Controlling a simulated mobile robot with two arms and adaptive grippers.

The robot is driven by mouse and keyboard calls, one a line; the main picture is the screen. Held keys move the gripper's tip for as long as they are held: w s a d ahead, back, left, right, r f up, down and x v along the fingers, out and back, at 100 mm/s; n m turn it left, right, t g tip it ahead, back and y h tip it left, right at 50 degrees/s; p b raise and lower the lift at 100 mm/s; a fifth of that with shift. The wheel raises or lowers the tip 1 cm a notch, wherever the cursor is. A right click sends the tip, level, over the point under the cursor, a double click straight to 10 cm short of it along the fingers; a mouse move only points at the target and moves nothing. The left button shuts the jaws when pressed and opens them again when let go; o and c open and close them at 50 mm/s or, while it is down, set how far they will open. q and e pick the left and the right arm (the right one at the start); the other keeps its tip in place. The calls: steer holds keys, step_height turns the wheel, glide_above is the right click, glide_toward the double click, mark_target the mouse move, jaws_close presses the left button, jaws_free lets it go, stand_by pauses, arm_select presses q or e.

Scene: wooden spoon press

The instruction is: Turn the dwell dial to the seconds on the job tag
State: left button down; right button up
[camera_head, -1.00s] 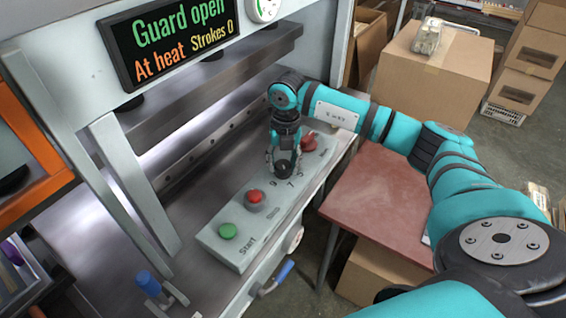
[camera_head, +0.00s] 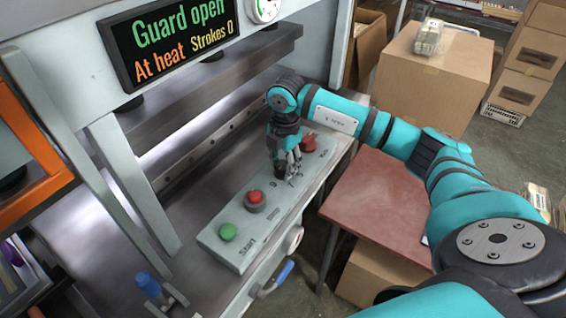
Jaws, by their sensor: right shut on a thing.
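The control panel (camera_head: 225,251) is a pale sloping box along the front of the press. The black dwell dial (camera_head: 280,170) sits on it between two red buttons and is largely hidden by my right gripper. My right gripper (camera_head: 287,171) reaches down from above with its fingers shut on the dial. The dial's pointer and its numbers cannot be read here. My left gripper is out of view. I cannot make out a job tag.
The panel carries a green start button (camera_head: 228,231), a red button (camera_head: 254,199) and a larger red button (camera_head: 308,142) just behind the gripper. The display (camera_head: 170,42) reads "Guard open", "At heat", "Strokes 0". A reddish table (camera_head: 375,205) stands to the right.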

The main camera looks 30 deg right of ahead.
mark_target(284, 166)
steer(key=shift+w+r+m, duration=0.15)
steer(key=shift+m, duration=0.25)
steer(key=o, duration=1.2)
steer(key=r, duration=1.1)
steer(key=shift+s+r, duration=0.35)
steer(key=shift+r, duration=0.05)
